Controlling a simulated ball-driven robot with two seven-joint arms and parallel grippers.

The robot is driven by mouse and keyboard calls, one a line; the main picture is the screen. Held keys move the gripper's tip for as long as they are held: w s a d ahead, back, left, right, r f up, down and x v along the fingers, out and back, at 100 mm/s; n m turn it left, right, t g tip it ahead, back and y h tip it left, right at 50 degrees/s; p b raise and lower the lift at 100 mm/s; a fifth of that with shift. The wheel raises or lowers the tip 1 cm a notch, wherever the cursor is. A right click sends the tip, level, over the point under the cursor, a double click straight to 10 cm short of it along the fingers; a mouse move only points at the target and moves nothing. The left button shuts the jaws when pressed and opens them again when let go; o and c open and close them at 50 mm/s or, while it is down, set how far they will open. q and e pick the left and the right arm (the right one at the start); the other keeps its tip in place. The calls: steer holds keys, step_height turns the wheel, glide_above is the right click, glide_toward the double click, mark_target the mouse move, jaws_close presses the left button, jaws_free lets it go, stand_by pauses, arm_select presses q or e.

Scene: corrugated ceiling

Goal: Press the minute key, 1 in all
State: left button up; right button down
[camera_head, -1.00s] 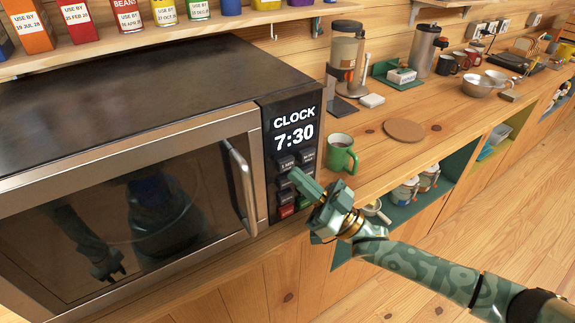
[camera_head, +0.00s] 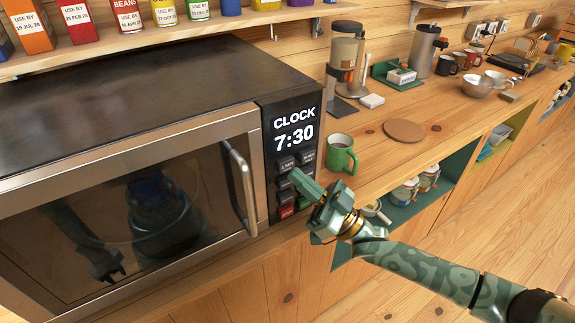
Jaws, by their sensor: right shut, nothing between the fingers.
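The microwave (camera_head: 130,62) stands on the wooden counter at the left, with its door shut. Its black control panel shows "CLOCK 7:30" on the display (camera_head: 294,128). Below are dark keys in rows, one at the upper left (camera_head: 287,166) and one at the upper right (camera_head: 308,158), with labels too small to read surely. A red key (camera_head: 287,211) and a green key (camera_head: 304,202) sit at the bottom. My right gripper (camera_head: 294,174) is shut and empty, its fingertips at the keypad, covering part of the middle keys. I cannot tell whether it touches a key. My left gripper is not in view.
A green mug (camera_head: 341,155) stands on the counter close to the right of the panel, just above my right gripper. A round brown board (camera_head: 404,131) lies further right. The microwave's door handle (camera_head: 241,186) sticks out left of the keypad.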

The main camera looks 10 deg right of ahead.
steer(key=shift+w, duration=0.15)
stand_by(0.6)
steer(key=shift+w+a, duration=0.2)
steer(key=shift+w, duration=0.1)
steer(key=shift+w+a+b, duration=0.1)
steer(key=shift+w+b, duration=0.2)
stand_by(0.6)
steer(key=shift+s, duration=0.1)
steer(key=shift+s+d+p, duration=0.3)
steer(key=shift+s+p, duration=0.1)
steer(key=shift+s, duration=0.25)
steer(key=s, duration=0.1)
steer(key=s+d+p, duration=0.1)
steer(key=s, duration=0.1)
steer(key=s+p, duration=0.1)
steer(key=shift+s+d, duration=0.35)
